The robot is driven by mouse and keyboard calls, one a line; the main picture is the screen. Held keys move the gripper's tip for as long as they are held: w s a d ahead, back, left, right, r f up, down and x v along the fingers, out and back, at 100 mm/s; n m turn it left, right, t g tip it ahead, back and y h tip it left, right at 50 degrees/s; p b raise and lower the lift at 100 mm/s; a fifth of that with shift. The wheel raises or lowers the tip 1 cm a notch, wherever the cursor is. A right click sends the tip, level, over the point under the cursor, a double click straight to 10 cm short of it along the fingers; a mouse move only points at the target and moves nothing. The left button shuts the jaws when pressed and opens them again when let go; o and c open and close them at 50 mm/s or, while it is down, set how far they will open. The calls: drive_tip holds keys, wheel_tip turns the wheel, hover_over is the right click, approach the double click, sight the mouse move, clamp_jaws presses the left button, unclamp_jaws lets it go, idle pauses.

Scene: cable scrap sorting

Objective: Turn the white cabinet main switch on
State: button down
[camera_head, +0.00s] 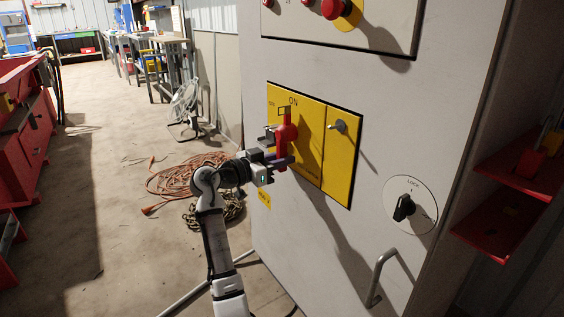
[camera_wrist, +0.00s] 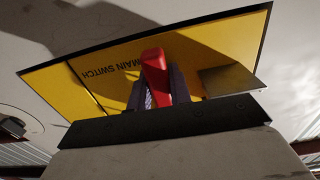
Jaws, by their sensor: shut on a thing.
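The white cabinet (camera_head: 395,135) fills the right half of the head view. Its yellow main switch panel (camera_head: 309,150) bears the word "ON" near the top. The red main switch handle (camera_head: 285,138) stands out from the left part of the panel. My gripper (camera_head: 283,161) is at the handle's lower part. In the wrist view, the fingers (camera_wrist: 163,88) are closed on either side of the red handle (camera_wrist: 155,74), with "MAIN SWITCH" printed beside it. The fingers partly hide the handle's lower part.
A small toggle (camera_head: 340,126) sits on the panel's right part. A black lock knob (camera_head: 404,207) and a grey door handle (camera_head: 381,275) are lower right. Red push buttons (camera_head: 335,8) are above. Coiled orange cable (camera_head: 175,180) lies on the floor at left.

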drive_tip(key=c, duration=1.3)
unclamp_jaws()
drive_tip(key=shift+a, duration=0.15)
drive_tip(key=p+v, duration=0.2)
drive_tip(key=v, duration=1.1)
drive_tip(key=shift+s+a, duration=0.25)
